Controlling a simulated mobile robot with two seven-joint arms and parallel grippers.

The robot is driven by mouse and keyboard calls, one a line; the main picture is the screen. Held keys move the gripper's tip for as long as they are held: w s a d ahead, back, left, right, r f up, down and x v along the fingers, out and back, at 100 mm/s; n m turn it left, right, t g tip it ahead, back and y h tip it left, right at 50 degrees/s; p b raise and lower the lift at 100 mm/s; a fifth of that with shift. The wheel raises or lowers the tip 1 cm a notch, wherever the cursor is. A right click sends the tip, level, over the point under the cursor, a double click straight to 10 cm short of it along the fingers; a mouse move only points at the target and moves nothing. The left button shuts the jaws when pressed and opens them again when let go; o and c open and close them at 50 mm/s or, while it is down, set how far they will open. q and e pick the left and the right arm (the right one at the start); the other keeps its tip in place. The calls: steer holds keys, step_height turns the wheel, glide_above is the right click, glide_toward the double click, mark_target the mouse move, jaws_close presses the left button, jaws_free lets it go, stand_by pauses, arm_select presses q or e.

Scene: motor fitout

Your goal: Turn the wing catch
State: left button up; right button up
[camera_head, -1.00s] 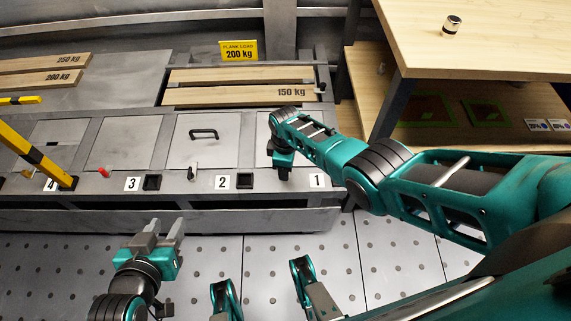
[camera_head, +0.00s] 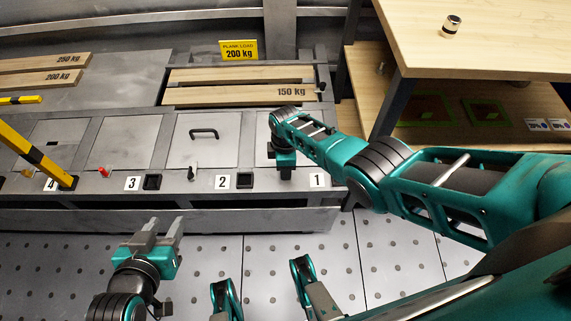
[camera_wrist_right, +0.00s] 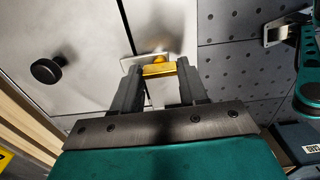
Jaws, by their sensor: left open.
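The brass wing catch (camera_wrist_right: 159,70) shows in the right wrist view, on a small pale plate at the panel edge. My right gripper (camera_wrist_right: 160,82) has one finger on each side of it, and the brass fills the gap, so the jaws look closed on it. In the head view my right gripper (camera_head: 284,168) points down at the front of bay 1 and hides the catch. My left gripper (camera_head: 163,232) is open and empty, over the floor in front of the bench, well away from the catch.
A dark round knob (camera_wrist_right: 46,71) stands on the panel near my right gripper. Bay 2's cover (camera_head: 202,150) has a black handle. A yellow-black bar (camera_head: 40,158) stands at left. Planks (camera_head: 240,95) lie behind. A wooden table (camera_head: 490,45) is at right.

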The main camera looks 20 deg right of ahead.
steer(key=o, duration=0.5)
steer(key=shift+c, duration=0.2)
arm_select(q)
step_height(320, 180, up, 6)
steer(key=s+a+p, duration=0.1)
steer(key=p, duration=0.7)
steer(key=shift+a+p, duration=0.2)
steer(key=shift+p, duration=0.1)
arm_select(e)
step_height(320, 180, up, 13)
arm_select(q)
steer(key=shift+w+r, duration=0.1)
steer(key=shift+r, duration=0.05)
